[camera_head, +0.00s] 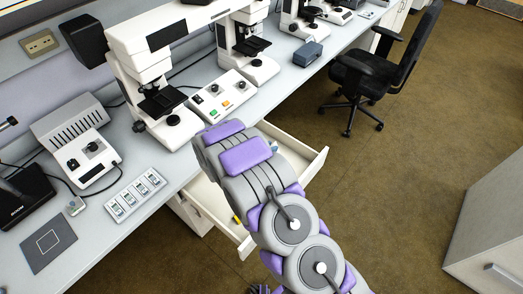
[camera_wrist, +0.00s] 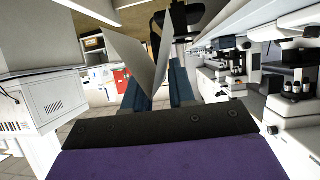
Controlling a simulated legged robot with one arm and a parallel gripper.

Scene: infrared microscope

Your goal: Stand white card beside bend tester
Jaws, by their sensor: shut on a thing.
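In the wrist view, my gripper (camera_wrist: 157,88) is shut on a thin pale card (camera_wrist: 142,52), which stands up between its two blue-grey fingers, tilted in the picture. The top of the card spreads past the fingers. In the head view my arm hides the gripper and the card; the arm reaches over the open drawer by the bench. I cannot tell for sure which device is the bend tester. A white unit with a round knob and a grey ribbed back (camera_head: 88,157) stands on the left of the bench.
A white drawer (camera_head: 316,160) stands open under the bench, with a small yellow thing inside. A tray of slides (camera_head: 136,194) and a dark mat with a square outline (camera_head: 48,243) lie on the left bench. Microscopes (camera_head: 150,85) line the back. A black chair (camera_head: 375,75) stands at right.

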